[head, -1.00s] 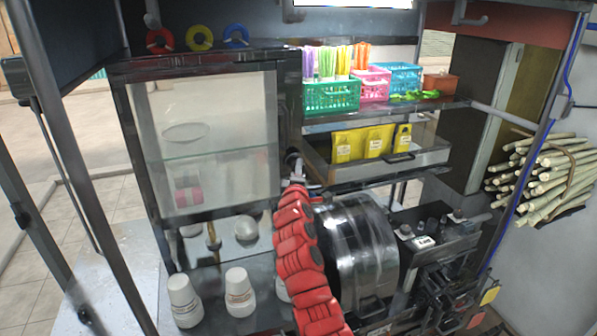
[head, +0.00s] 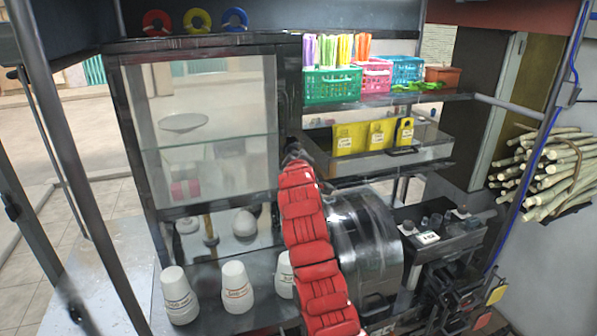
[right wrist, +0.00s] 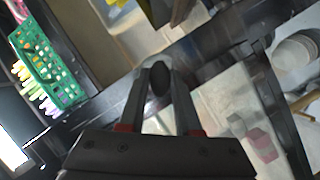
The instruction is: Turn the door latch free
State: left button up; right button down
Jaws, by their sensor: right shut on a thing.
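The glass cabinet door (head: 210,130) in a dark frame stands at the left of the head view and looks closed. My right gripper (head: 292,150) is at the right edge of its frame, at the end of the red arm. In the right wrist view my right gripper (right wrist: 156,72) is shut on a dark rounded latch knob (right wrist: 158,80), with a finger on each side. In the head view the latch is hidden behind the gripper, and its turn angle cannot be told. My left gripper is not in view.
White cups (head: 237,287) stand below the cabinet on the counter. A shiny metal drum (head: 362,240) is right of my arm. A shelf with a green basket (head: 332,84) and a tray with yellow packs (head: 365,136) lie right of the door. Cane bundles (head: 550,172) hang far right.

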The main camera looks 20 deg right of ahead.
jog(key=shift+d+m+g+y+b, duration=0.1)
jog(key=shift+m+g+y+b, duration=0.15)
jog(key=shift+m+y+b, duration=1.35)
jog(key=shift+d+m+g+y+b, duration=0.15)
jog(key=shift+m+b, duration=0.85)
jog(key=shift+b, duration=1.6)
jog(key=shift+a+m+g+y+b, duration=0.1)
jog(key=shift+m+g+y+b, duration=0.2)
jog(key=shift+m+y+b, duration=0.95)
jog(key=shift+m+h+b, duration=0.25)
jog(key=shift+h+b, duration=0.15)
jog(key=shift+b, duration=0.55)
jog(key=c, duration=0.6)
grip_release()
jog(key=shift+r, duration=0.1)
